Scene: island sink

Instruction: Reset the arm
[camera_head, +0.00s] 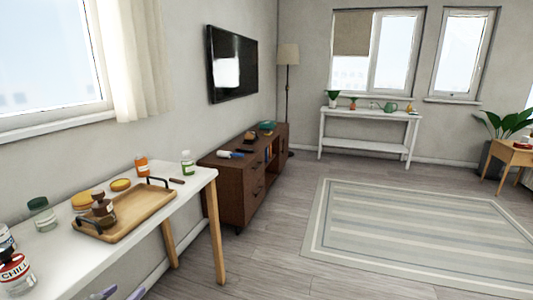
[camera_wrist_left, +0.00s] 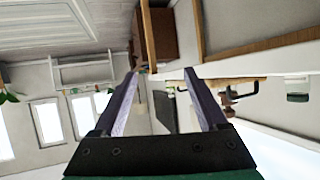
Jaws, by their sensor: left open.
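My left gripper (camera_head: 122,291) shows only as purple fingertips at the bottom edge of the head view, in front of the white table (camera_head: 196,187) and below its top. In the left wrist view the left gripper (camera_wrist_left: 160,74) has its two fingers spread apart with nothing between them. My right gripper is in neither view.
Open floor (camera_head: 270,255) and a striped rug (camera_head: 415,232) lie to the right.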

